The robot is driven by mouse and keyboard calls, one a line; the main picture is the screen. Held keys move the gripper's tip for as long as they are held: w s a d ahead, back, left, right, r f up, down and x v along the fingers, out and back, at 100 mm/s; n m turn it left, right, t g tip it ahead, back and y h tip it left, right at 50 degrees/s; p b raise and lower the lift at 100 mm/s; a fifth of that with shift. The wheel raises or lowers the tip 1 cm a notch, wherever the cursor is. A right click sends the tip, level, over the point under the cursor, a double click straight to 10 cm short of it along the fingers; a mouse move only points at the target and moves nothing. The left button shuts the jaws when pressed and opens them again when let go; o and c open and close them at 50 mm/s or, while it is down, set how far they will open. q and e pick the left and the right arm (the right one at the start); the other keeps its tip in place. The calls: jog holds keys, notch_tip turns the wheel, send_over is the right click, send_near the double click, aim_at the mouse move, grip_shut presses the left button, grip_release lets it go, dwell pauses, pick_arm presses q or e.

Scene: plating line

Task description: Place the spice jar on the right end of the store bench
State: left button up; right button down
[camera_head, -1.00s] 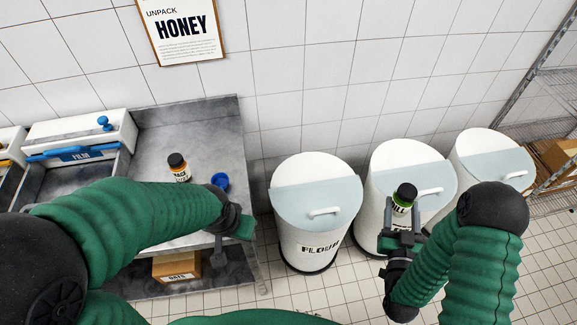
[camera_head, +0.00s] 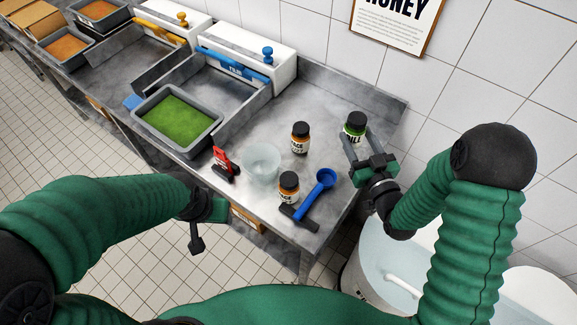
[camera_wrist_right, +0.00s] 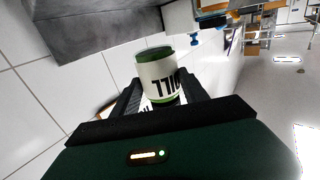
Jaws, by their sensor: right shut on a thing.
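The spice jar (camera_head: 355,124) has a black lid, a white label with dark letters and green bands. My right gripper (camera_head: 362,149) is shut on it, one finger on each side, at the right end of the grey store bench (camera_head: 326,105). In the right wrist view the jar (camera_wrist_right: 158,78) sits upright between the fingers (camera_wrist_right: 160,95).
A green-filled tray (camera_head: 178,118) is further left. A white bin (camera_head: 385,265) stands below the right end.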

jog(key=w+a+n+y+b, duration=0.1)
jog(key=w+a+n+g+y+b, duration=0.1)
jog(key=y, duration=0.1)
jog(key=w+a+n+g+y+b, duration=0.1)
jog(key=b, duration=0.1)
jog(key=shift+a+f+n+y, duration=0.2)
jog(key=shift+a+n+y, duration=0.1)
jog(key=shift+y, duration=0.1)
jog(key=shift+f+g, duration=0.1)
jog(key=shift+g, duration=0.3)
notch_tip(320, 180, down, 10)
jog(key=shift+d+r+b, duration=0.15)
jog(key=shift+r+b, duration=0.1)
jog(key=shift+b, duration=0.25)
pick_arm(q)
jog(key=s+x, duration=0.1)
jog(key=x, duration=0.6)
jog(key=shift+s+a+f, duration=0.2)
jog(key=shift+s+a, duration=0.2)
jog(key=shift+s, duration=0.1)
jog(key=shift+f, duration=0.1)
pick_arm(e)
jog(key=shift+s, duration=0.1)
jog(key=c, duration=0.6)
grip_release()
pick_arm(q)
jog(key=shift+f+b, duration=0.5)
jog(key=shift+b, duration=0.05)
pick_arm(e)
jog(key=v, duration=1.2)
